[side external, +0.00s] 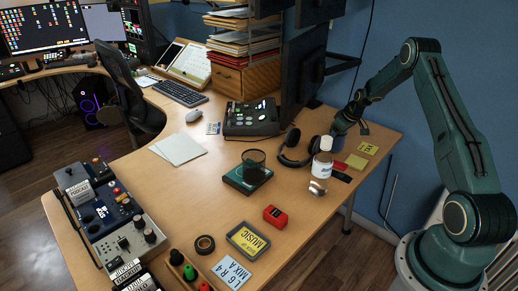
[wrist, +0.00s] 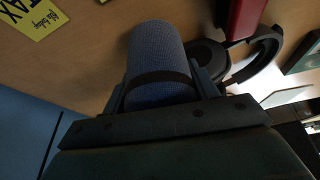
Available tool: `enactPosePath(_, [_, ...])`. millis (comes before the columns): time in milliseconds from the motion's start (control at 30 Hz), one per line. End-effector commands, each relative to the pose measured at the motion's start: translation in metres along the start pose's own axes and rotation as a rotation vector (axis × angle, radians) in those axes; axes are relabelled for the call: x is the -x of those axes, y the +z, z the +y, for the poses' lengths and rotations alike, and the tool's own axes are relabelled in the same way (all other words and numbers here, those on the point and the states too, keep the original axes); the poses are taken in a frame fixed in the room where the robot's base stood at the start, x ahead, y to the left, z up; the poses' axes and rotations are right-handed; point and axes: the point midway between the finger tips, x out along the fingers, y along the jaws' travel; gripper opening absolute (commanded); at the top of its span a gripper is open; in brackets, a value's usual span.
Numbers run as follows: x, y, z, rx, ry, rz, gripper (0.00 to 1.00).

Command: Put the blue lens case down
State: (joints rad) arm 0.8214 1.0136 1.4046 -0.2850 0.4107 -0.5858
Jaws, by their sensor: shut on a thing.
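The blue lens case (wrist: 157,48) is a fabric-covered cylinder with a dark band, in the middle of the wrist view. My gripper (wrist: 162,86) is shut around it, one finger on each side. In the side external view my gripper (side external: 349,119) is low at the far right part of the wooden desk (side external: 210,190), behind the white-capped bottle. The case is hard to make out there. I cannot tell whether its far end touches the desk.
Black headphones (side external: 293,147), the bottle (side external: 322,165), a red item (wrist: 243,18) and yellow notes (side external: 366,148) are close by. Bare desk shows right of the red box (side external: 275,215).

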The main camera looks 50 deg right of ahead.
Motion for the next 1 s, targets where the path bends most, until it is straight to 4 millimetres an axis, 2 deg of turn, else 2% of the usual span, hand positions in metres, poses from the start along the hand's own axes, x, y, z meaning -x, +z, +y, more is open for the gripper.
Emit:
enactPosePath(267, [-0.027, 0.010, 0.000, 0.001, 0.001, 0.002, 0.26])
enactPosePath(733, [-0.032, 0.012, 0.000, 0.001, 0.001, 0.002, 0.26])
enactPosePath(767, [-0.032, 0.013, 0.000, 0.001, 0.001, 0.000, 0.61])
enactPosePath(800, [-0.032, 0.013, 0.000, 0.001, 0.001, 0.000, 0.69])
enactPosePath(867, [-0.032, 0.013, 0.000, 0.001, 0.001, 0.000, 0.80])
enactPosePath(1000, [-0.032, 0.013, 0.000, 0.000, 0.001, 0.000, 0.81])
